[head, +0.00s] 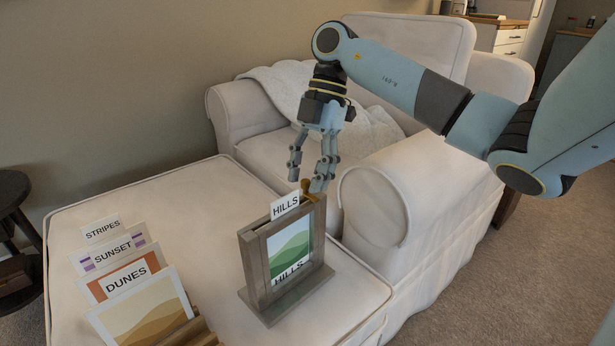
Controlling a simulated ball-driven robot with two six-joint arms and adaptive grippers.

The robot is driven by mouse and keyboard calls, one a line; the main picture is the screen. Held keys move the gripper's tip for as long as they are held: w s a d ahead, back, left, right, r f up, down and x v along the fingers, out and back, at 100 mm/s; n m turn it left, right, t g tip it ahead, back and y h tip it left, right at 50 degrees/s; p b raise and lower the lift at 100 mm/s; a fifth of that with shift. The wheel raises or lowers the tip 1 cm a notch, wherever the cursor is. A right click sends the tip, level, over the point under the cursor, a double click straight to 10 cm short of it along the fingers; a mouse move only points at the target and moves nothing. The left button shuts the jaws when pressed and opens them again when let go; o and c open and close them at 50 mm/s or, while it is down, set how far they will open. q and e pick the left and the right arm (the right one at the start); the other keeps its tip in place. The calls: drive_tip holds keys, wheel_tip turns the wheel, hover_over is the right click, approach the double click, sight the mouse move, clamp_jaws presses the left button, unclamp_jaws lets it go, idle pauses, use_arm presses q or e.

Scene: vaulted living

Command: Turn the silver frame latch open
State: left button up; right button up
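The frame (255,262) stands upright on a cream ottoman. It is greyish brown and holds a green hills picture (290,243) labelled HILLS, with a HILLS tab (285,205) sticking out of its top. A small gold-brown latch (307,187) sits at the frame's top right corner; I see no clearly silver part. My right gripper (306,182) points down over that corner. Its fingers are apart, with the latch between or just behind the fingertips; I cannot tell whether they touch it. My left gripper is not in view.
Several picture cards labelled STRIPES, SUNSET and DUNES (125,279) stand in a wooden holder (190,332) at the front left of the ottoman (190,200). A cream armchair (385,195) with a throw is behind. A dark stool (12,190) stands at far left.

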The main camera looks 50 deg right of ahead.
clamp_jaws()
idle(0.3)
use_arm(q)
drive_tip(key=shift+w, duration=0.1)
